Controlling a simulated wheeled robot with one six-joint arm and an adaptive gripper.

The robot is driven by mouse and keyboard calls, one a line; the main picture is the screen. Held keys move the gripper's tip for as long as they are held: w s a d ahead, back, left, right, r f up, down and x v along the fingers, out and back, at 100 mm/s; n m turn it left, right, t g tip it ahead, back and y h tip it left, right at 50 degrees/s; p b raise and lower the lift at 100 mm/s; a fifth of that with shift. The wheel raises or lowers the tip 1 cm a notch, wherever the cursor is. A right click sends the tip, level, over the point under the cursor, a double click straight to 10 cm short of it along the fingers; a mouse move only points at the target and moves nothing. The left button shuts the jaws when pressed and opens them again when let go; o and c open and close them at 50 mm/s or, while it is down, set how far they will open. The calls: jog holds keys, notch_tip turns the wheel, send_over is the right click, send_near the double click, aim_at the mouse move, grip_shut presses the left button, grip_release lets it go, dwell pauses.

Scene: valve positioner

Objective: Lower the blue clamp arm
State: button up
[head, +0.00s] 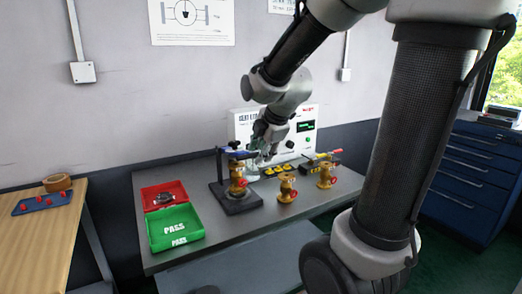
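The blue clamp arm (241,154) belongs to a dark clamp stand (219,168) on the grey bench. It appears roughly level, above a brass valve (237,180) that stands upright on the stand's dark base plate (240,203). My gripper (258,152) is just right of the clamp arm, in front of the white test unit. The fingers are small and pale against the unit, so I cannot tell whether they are open or shut, or whether they touch the clamp arm.
Two brass valves with red parts (287,188) (326,174) stand on the bench to the right. The white test unit (240,122) stands behind. A green PASS tray (175,228) and a red tray (163,189) are at left. The front bench surface (235,235) is clear.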

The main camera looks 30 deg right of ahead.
jog(key=shift+a+f, duration=0.1)
jog(key=shift+f, duration=0.1)
jog(key=c, duration=0.3)
jog(key=w+r+m, duration=0.1)
jog(key=w, duration=0.1)
jog(key=w+r, duration=0.2)
jog(key=w, duration=0.1)
jog(key=w+r+m, duration=0.1)
jog(key=w+r, duration=0.1)
jog(key=shift+w+m, duration=0.3)
grip_shut()
notch_tip(320, 180, up, 8)
jog(key=w+m+g, duration=0.2)
jog(key=w+m, duration=0.1)
jog(key=m, duration=1.2)
send_over(243, 152)
jog(key=s, duration=0.1)
notch_tip(243, 152, down, 10)
jog(key=shift+s+r, duration=0.1)
jog(key=shift+s, duration=0.05)
jog(key=f, duration=0.1)
jog(key=s+f, duration=0.1)
jog(key=f, duration=0.1)
jog(key=shift+s+a+f, duration=0.1)
jog(key=shift+s+f, duration=0.15)
jog(key=shift+f, duration=0.2)
